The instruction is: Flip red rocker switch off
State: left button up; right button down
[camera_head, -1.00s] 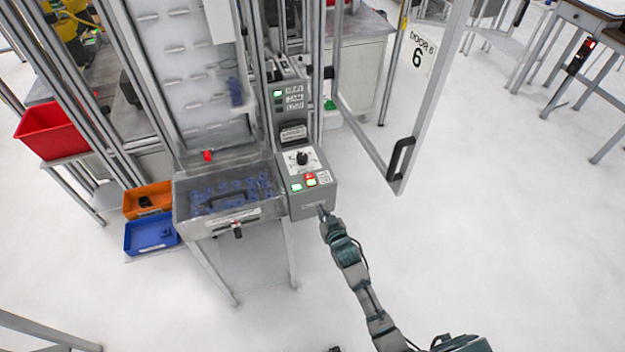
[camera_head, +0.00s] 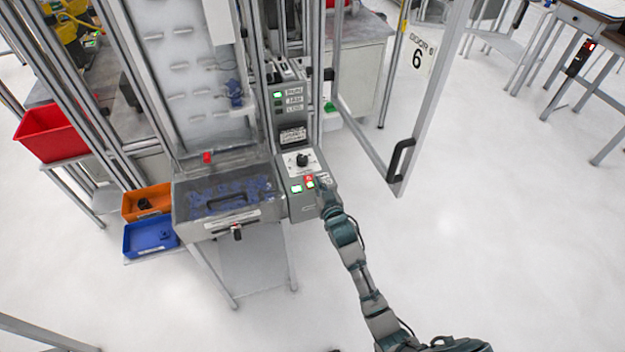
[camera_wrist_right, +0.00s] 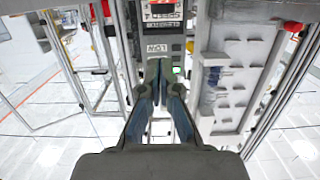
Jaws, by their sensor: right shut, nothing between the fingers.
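The red rocker switch (camera_head: 309,179) is on the sloped top of the grey control box (camera_head: 302,207), to the right of a green-lit switch (camera_head: 296,188) and below a black knob (camera_head: 302,160). My right gripper (camera_head: 322,184) is shut and empty, its tip at the right part of the box's switch panel, just right of the red switch. In the right wrist view the shut fingers (camera_wrist_right: 159,66) point at the panel, with a green light (camera_wrist_right: 177,70) beside them. The red switch is not clearly visible there, and contact cannot be told. My left gripper is not in view.
A clear-lidded bin (camera_head: 230,214) of blue parts adjoins the box on the left. Metal posts and an open door frame (camera_head: 412,130) with a black handle stand behind and right. Orange (camera_head: 147,201) and blue (camera_head: 150,238) trays are at left.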

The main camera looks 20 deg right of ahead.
jog(key=w, duration=0.5)
jog(key=shift+w+a+f, duration=0.1)
jog(key=shift+w+f, duration=0.25)
jog(key=shift+w, duration=0.05)
notch_tip(320, 180, down, 3)
jog(key=shift+r, duration=0.1)
jog(key=shift+f, duration=0.6)
jog(key=shift+r+p, duration=0.1)
jog(key=shift+p, duration=0.35)
jog(key=shift+f+b, duration=0.2)
jog(key=shift+b, duration=0.1)
jog(key=r+p, duration=0.4)
jog(key=shift+w+r, duration=0.2)
jog(key=shift+r, duration=0.2)
jog(key=s+r, duration=0.2)
jog(key=s, duration=0.7)
jog(key=shift+d+r, duration=0.2)
jog(key=shift+r, duration=0.1)
